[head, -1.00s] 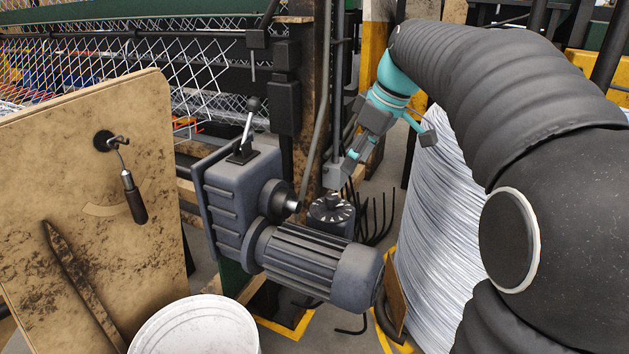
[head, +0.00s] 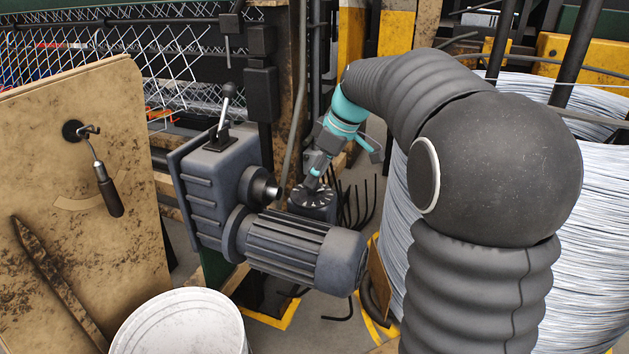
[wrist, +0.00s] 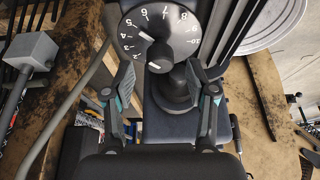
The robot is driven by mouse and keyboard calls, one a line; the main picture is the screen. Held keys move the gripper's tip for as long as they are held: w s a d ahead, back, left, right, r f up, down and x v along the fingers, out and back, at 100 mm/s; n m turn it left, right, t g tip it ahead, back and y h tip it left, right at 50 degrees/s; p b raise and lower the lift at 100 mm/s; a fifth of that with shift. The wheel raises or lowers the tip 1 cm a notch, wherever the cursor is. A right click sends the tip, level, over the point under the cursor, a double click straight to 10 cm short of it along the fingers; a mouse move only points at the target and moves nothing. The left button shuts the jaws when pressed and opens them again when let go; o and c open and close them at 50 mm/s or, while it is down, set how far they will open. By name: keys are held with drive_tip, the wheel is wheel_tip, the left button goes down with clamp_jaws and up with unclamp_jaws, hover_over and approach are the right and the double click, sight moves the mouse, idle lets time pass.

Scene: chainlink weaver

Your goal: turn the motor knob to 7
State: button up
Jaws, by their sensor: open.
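The motor knob is a dark round dial with white numerals. In the head view its top (head: 305,197) sits behind the motor, and in the wrist view the dial (wrist: 168,30) is at top centre. A white pointer mark on its centre part slants up and left, roughly toward 4 or 5; the exact reading is unclear. The 7 is at the dial's top. My gripper (head: 314,179) is just above the dial in the head view. In the wrist view my gripper (wrist: 162,76) is open and empty, one finger each side, the dial beyond the tips. Contact cannot be told.
A grey motor (head: 300,250) with a gearbox (head: 215,190) and upright lever (head: 226,105) stands left of the knob. A large wire coil (head: 590,190) is at right. A stained board (head: 70,190) and a white bucket (head: 180,325) are at left.

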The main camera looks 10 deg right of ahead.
drive_tip(key=shift+x, duration=1.2)
clamp_jaws()
drive_tip(key=m+t+h, duration=0.1)
drive_tip(key=m, duration=0.3)
drive_tip(key=shift+s+a+m, duration=0.1)
drive_tip(key=shift+a+m, duration=0.05)
drive_tip(key=shift+m, duration=0.25)
drive_tip(key=m+h, duration=0.1)
drive_tip(key=m, duration=0.1)
drive_tip(key=m+h+p, duration=0.1)
drive_tip(key=m, duration=0.2)
drive_tip(key=shift+a+m+t, duration=0.1)
drive_tip(key=shift+m+t, duration=0.2)
drive_tip(key=shift+t, duration=0.1)
drive_tip(key=shift+f+h, duration=0.1)
drive_tip(key=shift+h, duration=0.2)
